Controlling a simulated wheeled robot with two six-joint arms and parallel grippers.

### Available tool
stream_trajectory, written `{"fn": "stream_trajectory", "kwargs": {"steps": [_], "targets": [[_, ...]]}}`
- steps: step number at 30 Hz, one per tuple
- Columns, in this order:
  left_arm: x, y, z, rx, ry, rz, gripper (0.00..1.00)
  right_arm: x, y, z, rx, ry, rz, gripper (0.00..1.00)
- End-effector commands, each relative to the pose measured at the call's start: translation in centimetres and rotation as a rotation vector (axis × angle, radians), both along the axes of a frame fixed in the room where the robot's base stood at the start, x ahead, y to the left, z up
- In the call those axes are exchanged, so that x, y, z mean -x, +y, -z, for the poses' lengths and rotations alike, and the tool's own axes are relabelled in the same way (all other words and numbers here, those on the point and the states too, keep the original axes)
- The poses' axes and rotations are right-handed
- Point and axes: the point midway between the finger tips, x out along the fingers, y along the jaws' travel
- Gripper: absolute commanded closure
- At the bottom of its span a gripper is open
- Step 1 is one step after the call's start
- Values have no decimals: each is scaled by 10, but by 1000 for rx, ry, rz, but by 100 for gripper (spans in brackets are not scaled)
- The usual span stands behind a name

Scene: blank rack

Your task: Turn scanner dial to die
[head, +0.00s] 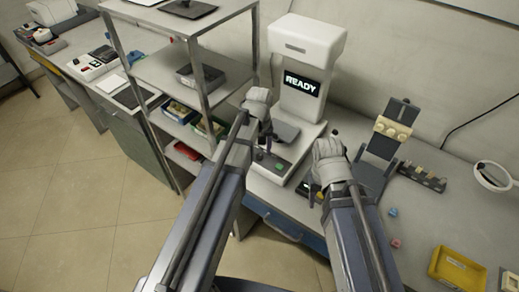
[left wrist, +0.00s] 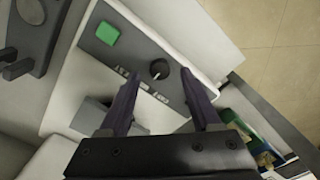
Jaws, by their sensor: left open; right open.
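The white scanner (head: 300,115) stands against the back wall, and its screen (head: 302,84) reads READY. Its grey control panel, seen close in the left wrist view (left wrist: 135,57), carries a round black dial (left wrist: 159,69) with a light pointer mark and a green button (left wrist: 107,33). Small white lettering lies by the dial; I cannot read it surely. My left gripper (left wrist: 160,77) is open and empty, its fingertips on either side of the dial in that view; contact is not visible. My right gripper (head: 314,190) is open, at the right of the scanner base.
A metal shelf rack (head: 205,90) with boxes stands close left of my left arm. To the right are a dark stand with a beige part (head: 393,128), a yellow tray (head: 458,268), a white ring-shaped item (head: 493,177) and small coloured pieces.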

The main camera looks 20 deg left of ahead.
Motion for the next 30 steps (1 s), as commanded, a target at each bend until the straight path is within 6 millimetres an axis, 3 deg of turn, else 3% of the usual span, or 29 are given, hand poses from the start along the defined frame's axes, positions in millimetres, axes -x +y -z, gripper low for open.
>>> {"fn": "stream_trajectory", "kwargs": {"steps": [1,12,30], "targets": [[0,0,-12,0,0,0,36,0,0,-12,0,0,0,50],[0,0,-58,0,0,0,36,0,0,-58,0,0,0,50],[0,0,-60,0,0,0,36,0,0,-60,0,0,0,50]]}}
